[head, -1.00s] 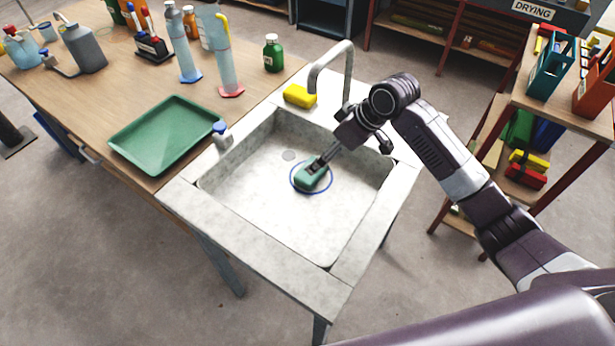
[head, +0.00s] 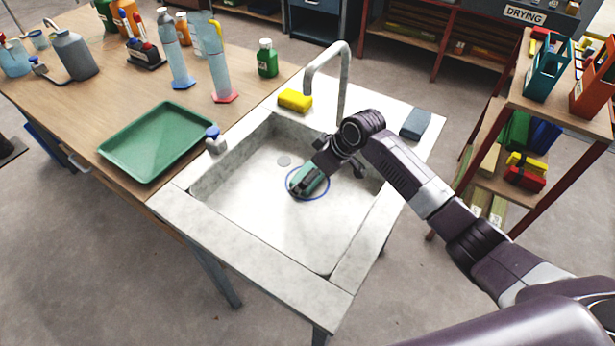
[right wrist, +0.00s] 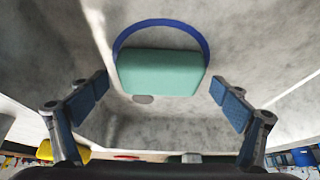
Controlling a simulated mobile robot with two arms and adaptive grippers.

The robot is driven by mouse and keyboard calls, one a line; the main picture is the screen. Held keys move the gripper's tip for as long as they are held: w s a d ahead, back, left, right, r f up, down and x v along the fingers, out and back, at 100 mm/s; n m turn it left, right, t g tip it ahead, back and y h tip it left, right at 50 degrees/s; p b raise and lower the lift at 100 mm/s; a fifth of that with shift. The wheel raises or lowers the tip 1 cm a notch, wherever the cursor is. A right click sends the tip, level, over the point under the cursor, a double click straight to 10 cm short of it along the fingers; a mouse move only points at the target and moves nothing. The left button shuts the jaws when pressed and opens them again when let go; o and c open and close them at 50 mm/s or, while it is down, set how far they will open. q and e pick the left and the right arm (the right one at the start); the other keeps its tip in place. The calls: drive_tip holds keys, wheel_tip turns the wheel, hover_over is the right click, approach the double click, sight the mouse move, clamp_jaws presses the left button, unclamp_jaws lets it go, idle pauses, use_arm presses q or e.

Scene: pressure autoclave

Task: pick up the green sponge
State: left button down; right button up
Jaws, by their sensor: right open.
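The green sponge (head: 309,177) lies on the sink floor at a blue ring (head: 322,196), partly hidden by my right gripper in the head view. In the right wrist view the green sponge (right wrist: 160,73) is a pale green block, with the blue ring (right wrist: 160,24) curving around its far side. My right gripper (right wrist: 161,86) is open, its two blue-padded fingers apart to the left and right of the sponge, with gaps on both sides. In the head view the right gripper (head: 304,184) reaches down into the sink. My left gripper is in neither view.
The sink (head: 250,262) has raised walls and a tall faucet (head: 343,80). A yellow sponge (head: 295,99) and a blue-grey block (head: 416,123) rest on its rim. A green tray (head: 150,165) lies on the table to the left. A shelf (head: 540,108) stands at the right.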

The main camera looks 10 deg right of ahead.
drive_tip(key=shift+w+a+f, duration=0.1)
drive_tip(key=shift+f, duration=0.15)
drive_tip(key=shift+c, duration=0.7)
drive_tip(key=c, duration=0.8)
